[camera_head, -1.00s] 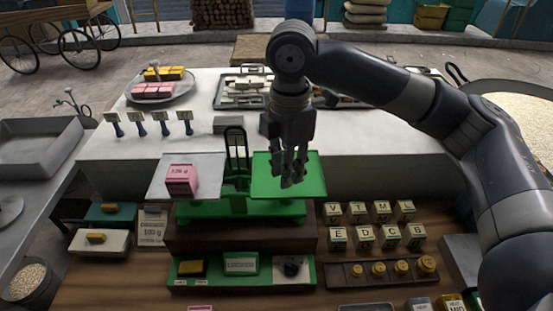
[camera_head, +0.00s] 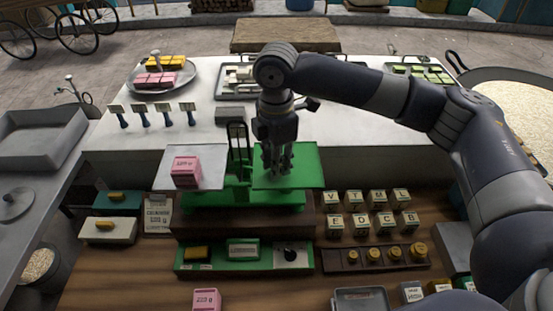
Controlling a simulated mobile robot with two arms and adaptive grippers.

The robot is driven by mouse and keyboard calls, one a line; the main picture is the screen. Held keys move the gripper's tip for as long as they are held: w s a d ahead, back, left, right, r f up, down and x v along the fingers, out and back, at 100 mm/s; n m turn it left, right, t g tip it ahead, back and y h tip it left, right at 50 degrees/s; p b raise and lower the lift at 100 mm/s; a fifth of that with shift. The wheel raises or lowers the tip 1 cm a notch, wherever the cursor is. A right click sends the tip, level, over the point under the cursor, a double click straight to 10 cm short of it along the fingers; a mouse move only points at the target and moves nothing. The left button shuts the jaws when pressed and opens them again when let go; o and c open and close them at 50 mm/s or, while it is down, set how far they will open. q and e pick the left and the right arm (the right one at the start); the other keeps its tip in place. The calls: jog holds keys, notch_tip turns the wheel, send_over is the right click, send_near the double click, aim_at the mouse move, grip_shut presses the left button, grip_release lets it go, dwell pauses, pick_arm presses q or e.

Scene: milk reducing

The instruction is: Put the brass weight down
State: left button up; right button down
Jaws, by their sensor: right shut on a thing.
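A green balance scale (camera_head: 240,197) stands on a dark wooden block in the middle. Its left white pan (camera_head: 212,170) bears a pink block (camera_head: 186,171). My right gripper (camera_head: 277,170) points down over the right green pan (camera_head: 305,165), with its fingertips low at the pan. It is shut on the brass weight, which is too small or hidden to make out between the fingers. I cannot tell whether the weight touches the pan. Several other brass weights (camera_head: 395,253) stand in a dark rack at the right. My left gripper is not in view.
Lettered cubes (camera_head: 377,197) stand in rows right of the scale. A green panel (camera_head: 220,265) with a black knob lies in front. Another pink block (camera_head: 206,301) is at the front edge. A white counter (camera_head: 230,136) lies behind, with a plate of blocks (camera_head: 187,77) and trays.

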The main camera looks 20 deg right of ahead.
jog(key=c, duration=1.4)
grip_release()
jog(key=shift+r, duration=0.15)
jog(key=shift+r+b, duration=0.3)
jog(key=shift+r, duration=0.05)
jog(key=shift+r+b, duration=1.8)
jog(key=shift+r, duration=3.85)
jog(key=shift+f, duration=0.1)
